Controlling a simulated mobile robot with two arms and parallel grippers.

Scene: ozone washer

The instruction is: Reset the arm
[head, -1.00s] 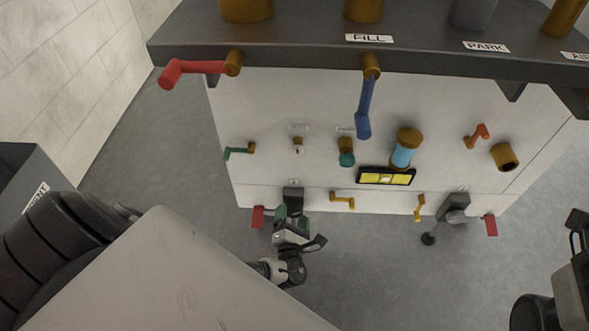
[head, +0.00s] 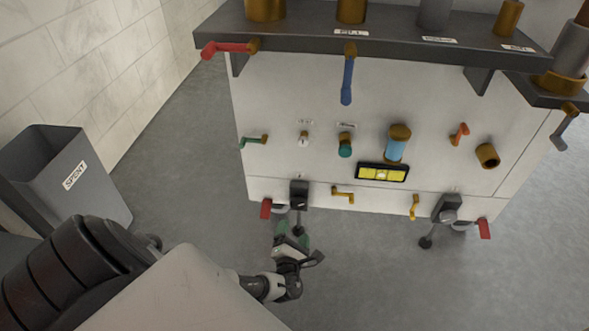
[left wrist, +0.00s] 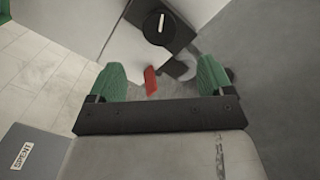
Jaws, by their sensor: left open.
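My left arm comes in from the lower left of the head view. The right gripper is not in view.
The white washer panel (head: 290,100) carries several handles and valves, including a red lever (head: 228,48) and a blue lever (head: 347,80). A grey bin (head: 105,195) marked SPENT stands at left by the tiled wall. Grey floor (head: 400,290) is clear at lower right.

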